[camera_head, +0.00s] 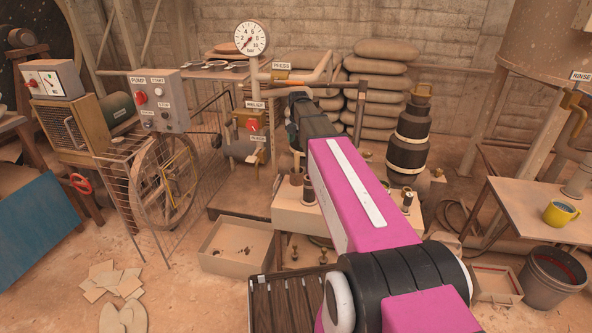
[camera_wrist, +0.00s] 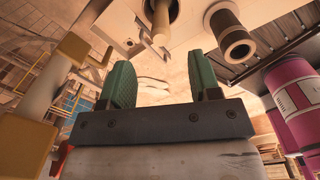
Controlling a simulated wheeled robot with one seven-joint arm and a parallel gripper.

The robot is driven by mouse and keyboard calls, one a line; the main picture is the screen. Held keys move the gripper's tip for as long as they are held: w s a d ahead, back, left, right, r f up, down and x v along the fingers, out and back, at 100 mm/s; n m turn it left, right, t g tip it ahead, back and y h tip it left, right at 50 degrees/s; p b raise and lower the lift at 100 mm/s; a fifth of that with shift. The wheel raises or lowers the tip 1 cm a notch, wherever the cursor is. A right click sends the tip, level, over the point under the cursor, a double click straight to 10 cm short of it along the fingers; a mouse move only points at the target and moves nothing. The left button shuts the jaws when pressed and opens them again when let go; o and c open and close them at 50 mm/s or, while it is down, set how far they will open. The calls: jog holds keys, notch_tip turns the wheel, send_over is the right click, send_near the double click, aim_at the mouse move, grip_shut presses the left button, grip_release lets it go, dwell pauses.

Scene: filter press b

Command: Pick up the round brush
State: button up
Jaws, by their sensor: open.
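A light wooden handle (camera_wrist: 161,24), possibly that of the round brush, stands in a dark-mouthed cup at the top of the wrist view. The brush end is hidden, so I cannot be sure. In the head view a small upright handle (camera_head: 297,163) rises from a brown cup on the pale bench (camera_head: 330,218), just below my gripper. My gripper (camera_wrist: 163,78) has two green fingers spread apart, with nothing between them. The handle lies beyond the gap between the fingers, apart from them. In the head view the fingers are small and partly hidden by my arm.
A dark-mouthed cylinder (camera_wrist: 238,45) stands beside the handle in the wrist view. A pressure gauge (camera_head: 251,38) and pipework rise behind the bench. A shallow box (camera_head: 236,247) sits at left. A yellow mug (camera_head: 560,212) stands on the right table.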

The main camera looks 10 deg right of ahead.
aim_at(297, 160)
notch_tip(297, 160, down, 10)
jog(key=shift+w+f, duration=0.1)
jog(key=shift+f, duration=0.05)
dwell(0.5)
jog(key=shift+c, duration=0.3)
jog(key=c, duration=1)
